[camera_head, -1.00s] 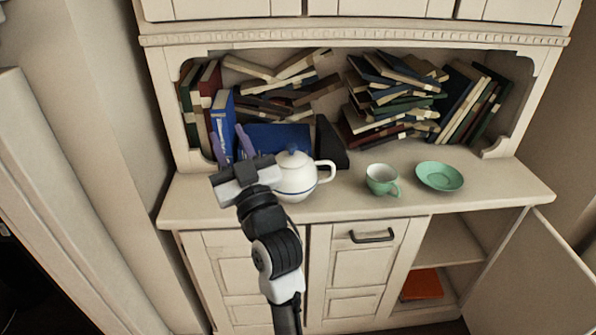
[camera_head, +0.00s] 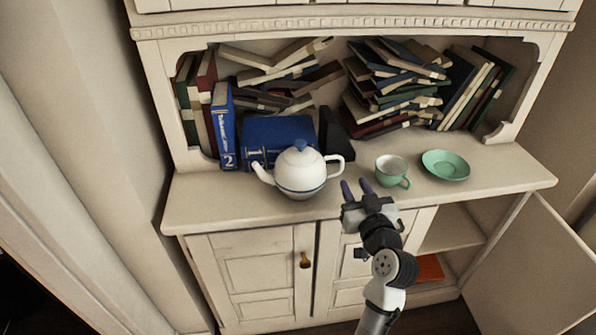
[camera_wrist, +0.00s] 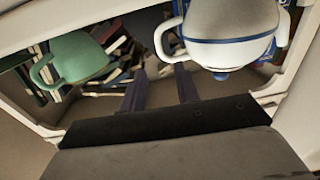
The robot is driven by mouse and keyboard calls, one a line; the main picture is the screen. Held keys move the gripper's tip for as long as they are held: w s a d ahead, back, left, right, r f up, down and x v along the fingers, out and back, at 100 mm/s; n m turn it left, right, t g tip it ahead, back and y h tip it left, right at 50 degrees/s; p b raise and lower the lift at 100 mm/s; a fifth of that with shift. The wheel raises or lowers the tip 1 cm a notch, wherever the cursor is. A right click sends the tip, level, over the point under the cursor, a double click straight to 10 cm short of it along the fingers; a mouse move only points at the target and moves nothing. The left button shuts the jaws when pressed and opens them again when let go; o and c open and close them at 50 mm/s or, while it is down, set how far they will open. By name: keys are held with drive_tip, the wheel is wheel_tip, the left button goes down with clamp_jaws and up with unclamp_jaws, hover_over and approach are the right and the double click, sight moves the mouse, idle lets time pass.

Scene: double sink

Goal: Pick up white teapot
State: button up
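The white teapot (camera_head: 302,172) has a blue knob and blue bands. It stands upright on the cabinet counter, with its spout to the left and its handle to the right. My gripper (camera_head: 356,186) is open and empty, in front of the handle and slightly right of it, apart from the teapot. The wrist view looks upside down. In it the teapot (camera_wrist: 228,22) is at the upper right, with its handle beyond the gap between my two fingers (camera_wrist: 160,90).
A green cup (camera_head: 391,173) stands close to the right of my fingers, and a green saucer (camera_head: 445,165) lies farther right. Books (camera_head: 277,138) fill the shelf behind the teapot. The counter (camera_head: 225,205) is clear at the left front. A cabinet door (camera_head: 535,265) hangs open at lower right.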

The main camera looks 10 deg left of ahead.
sight(343, 164)
drive_tip(key=p+x, duration=0.1)
drive_tip(key=x, duration=0.3)
drive_tip(key=shift+w+a, duration=0.2)
drive_tip(key=shift+w, duration=0.1)
drive_tip(key=p+x, duration=0.2)
drive_tip(key=x, duration=0.2)
drive_tip(key=shift+w+a+f, duration=0.15)
drive_tip(key=shift+w+a, duration=0.1)
drive_tip(key=shift+w, duration=0.25)
clamp_jaws()
idle(0.7)
